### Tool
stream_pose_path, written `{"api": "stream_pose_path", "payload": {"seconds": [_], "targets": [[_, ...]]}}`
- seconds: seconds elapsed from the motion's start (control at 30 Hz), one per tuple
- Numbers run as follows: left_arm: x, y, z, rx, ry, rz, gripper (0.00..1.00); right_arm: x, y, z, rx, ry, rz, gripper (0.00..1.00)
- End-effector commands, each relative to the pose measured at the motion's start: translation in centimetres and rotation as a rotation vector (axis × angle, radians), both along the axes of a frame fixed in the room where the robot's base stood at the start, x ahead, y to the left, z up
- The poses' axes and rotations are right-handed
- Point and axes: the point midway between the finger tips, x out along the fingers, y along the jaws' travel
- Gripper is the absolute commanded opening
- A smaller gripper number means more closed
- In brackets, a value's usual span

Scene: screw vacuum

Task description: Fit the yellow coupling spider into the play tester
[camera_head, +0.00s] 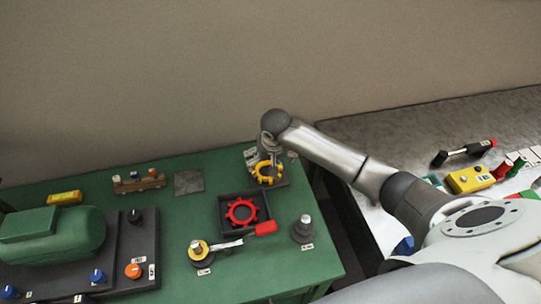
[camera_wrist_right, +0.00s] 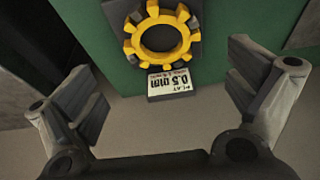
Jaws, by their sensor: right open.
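The yellow coupling spider (camera_head: 267,181) is a toothed ring at the back right corner of the green table. In the right wrist view the spider (camera_wrist_right: 138,42) lies at a dark plate (camera_wrist_right: 192,54) with a white label reading "PLAY 0.5 mm", which looks like the play tester. I cannot tell how deep it sits. My right gripper (camera_head: 271,150) is just above and behind the spider in the head view. Its fingers (camera_wrist_right: 160,85) are spread wide and empty, with the spider ahead, apart from them. My left gripper is out of view.
A red toothed ring (camera_head: 241,223) lies in a dark tray (camera_head: 266,225). A post with a yellow disc (camera_head: 199,249), a red-handled tool (camera_head: 265,228) and a metal post (camera_head: 303,232) stand near. A green motor (camera_head: 55,235) fills the left. A grey bench (camera_head: 400,135) adjoins right.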

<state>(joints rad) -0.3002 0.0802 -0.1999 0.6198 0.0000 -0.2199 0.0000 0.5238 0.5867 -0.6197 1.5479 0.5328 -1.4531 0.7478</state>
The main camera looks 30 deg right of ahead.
Motion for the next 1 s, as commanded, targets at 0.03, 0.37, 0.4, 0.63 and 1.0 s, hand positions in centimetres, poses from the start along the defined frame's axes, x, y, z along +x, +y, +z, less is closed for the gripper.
{"api": "stream_pose_path", "payload": {"seconds": [0.03,0.37,0.4,0.63,1.0], "targets": [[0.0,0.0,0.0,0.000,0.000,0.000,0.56,-0.2,0.0,0.8,0.000,-0.002,0.000,1.00],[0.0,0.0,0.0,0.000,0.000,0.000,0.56,-1.0,0.3,3.0,0.001,0.002,-0.001,1.00],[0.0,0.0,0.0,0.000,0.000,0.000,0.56,-1.0,0.3,3.0,0.001,0.002,-0.001,1.00],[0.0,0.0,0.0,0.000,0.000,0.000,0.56,-1.0,0.2,3.0,0.001,0.001,-0.001,1.00],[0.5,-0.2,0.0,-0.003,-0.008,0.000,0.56,-1.0,0.2,2.9,0.001,0.002,-0.001,1.00]]}}
